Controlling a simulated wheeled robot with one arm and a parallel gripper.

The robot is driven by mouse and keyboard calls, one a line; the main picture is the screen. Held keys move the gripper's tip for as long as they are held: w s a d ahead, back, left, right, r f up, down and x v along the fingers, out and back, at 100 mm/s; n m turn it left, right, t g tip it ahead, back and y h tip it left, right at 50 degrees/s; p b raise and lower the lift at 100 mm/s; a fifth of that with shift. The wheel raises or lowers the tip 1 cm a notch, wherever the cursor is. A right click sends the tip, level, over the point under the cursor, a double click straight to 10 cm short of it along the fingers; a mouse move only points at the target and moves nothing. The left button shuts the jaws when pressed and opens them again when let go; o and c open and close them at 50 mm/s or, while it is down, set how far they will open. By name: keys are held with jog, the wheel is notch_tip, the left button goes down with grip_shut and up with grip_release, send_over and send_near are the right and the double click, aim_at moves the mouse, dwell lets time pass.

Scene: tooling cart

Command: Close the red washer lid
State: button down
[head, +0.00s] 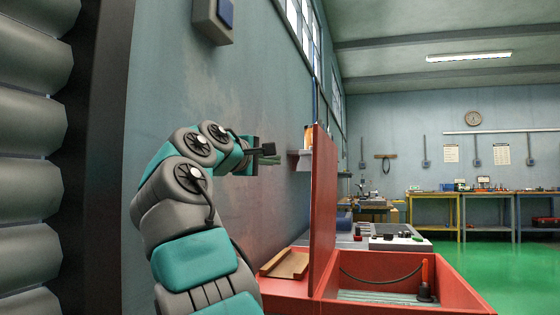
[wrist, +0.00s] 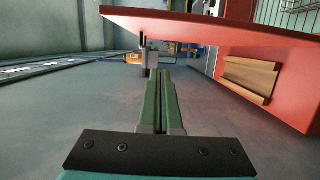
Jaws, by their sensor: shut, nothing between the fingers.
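The red washer lid (head: 323,200) stands upright, open, on the red washer (head: 450,285) in the head view. In the wrist view the lid (wrist: 230,27) spans the upper right, with the washer body (wrist: 285,93) at the right. My gripper (head: 278,161) is left of the lid, below the level of its top edge, with a visible gap in the head view. In the wrist view my gripper (wrist: 155,74) has its green fingers together with nothing between them. The lid hides part of the washer.
A wooden tray (head: 286,265) is on the washer's left side, below my gripper. The blue-grey wall (head: 240,90) runs close behind my arm. A small wall shelf (head: 299,154) is beyond the lid. A black and red handle (head: 425,280) stands in the washer basin.

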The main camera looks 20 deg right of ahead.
jog(key=w+d, duration=0.3)
jog(key=d, duration=0.6)
jog(key=shift+w+d+f, duration=0.15)
jog(key=shift+d, duration=0.15)
dwell(0.5)
